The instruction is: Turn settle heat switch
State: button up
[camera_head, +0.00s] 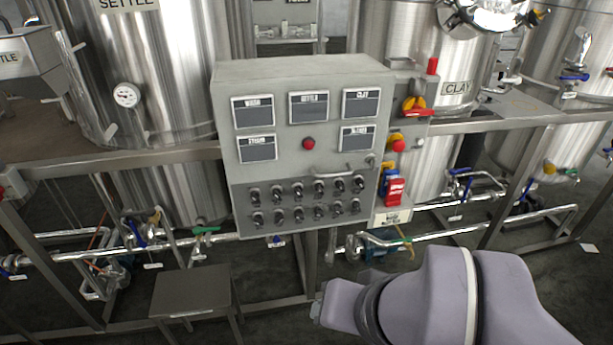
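The grey control panel (222,130) stands in the middle of the view. Its lower dark part carries two rows of small black rotary switches (298,196) with tiny labels above them. The labels are too small to read, so I cannot tell which one is the settle heat switch or how it is set. A display labelled SETTLE (308,107) is at the panel's top middle. The steel SETTLE tank (165,70) stands behind the panel on the left. My arm shows at the lower right, in front of and below the panel. My gripper is not clearly in view.
A red button (309,144) and a handle (334,172) sit above the switches. Red and yellow switchgear (413,108) is on the panel's right side. A small stool (191,291) stands at lower left. Pipes with valves (400,239) run low behind. The space before the switches looks clear.

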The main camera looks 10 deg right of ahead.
aim_at(278, 217)
jog(key=j+z, duration=0.3)
jog(key=j, duration=0.4)
jog(key=j+z, duration=0.3)
jog(key=j, duration=0.35)
